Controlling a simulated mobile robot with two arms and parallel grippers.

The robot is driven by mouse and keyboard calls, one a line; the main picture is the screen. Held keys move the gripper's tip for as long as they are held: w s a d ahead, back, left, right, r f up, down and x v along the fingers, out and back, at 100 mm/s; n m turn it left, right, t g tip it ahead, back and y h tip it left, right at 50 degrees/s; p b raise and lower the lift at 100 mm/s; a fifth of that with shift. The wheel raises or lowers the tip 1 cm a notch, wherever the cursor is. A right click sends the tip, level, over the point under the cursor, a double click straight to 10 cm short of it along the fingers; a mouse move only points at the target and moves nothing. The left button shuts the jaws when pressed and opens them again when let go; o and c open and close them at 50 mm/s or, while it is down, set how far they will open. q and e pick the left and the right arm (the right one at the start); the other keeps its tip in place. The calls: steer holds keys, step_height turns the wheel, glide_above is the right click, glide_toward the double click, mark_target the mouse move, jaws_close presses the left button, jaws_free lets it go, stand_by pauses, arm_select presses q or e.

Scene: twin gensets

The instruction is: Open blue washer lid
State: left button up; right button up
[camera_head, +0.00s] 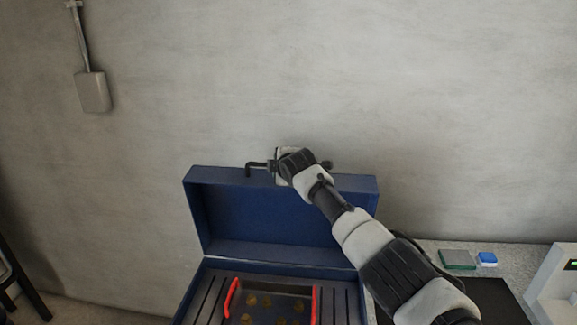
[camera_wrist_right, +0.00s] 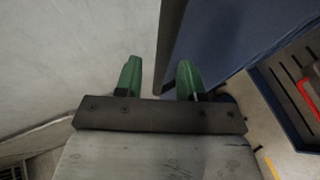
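The blue washer lid (camera_head: 270,215) stands raised, tilted back towards the wall, above the open blue washer (camera_head: 190,300). A dark bar handle (camera_head: 252,165) runs along the lid's top edge. My right gripper (camera_head: 284,160) is at the middle of that edge, hiding part of the handle. In the right wrist view, my right gripper's green fingers (camera_wrist_right: 160,80) are spread apart, with the lid's dark edge (camera_wrist_right: 168,45) running down between them. Whether they touch it cannot be told. My left gripper is not in view.
Inside the washer, a tray with red handles (camera_head: 315,303) holds several brass-coloured parts (camera_head: 268,301). A counter at right carries a green-edged block (camera_head: 457,260) and a blue block (camera_head: 487,259). The grey wall (camera_head: 450,100) stands close behind the lid.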

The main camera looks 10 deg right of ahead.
steer(key=shift+s+r, duration=0.15)
steer(key=shift+s, duration=0.25)
steer(key=shift+s+d, duration=0.1)
steer(key=shift+s, duration=0.25)
steer(key=b+v, duration=0.2)
steer(key=v, duration=0.5)
steer(key=shift+s+r, duration=0.15)
steer(key=shift+s, duration=0.1)
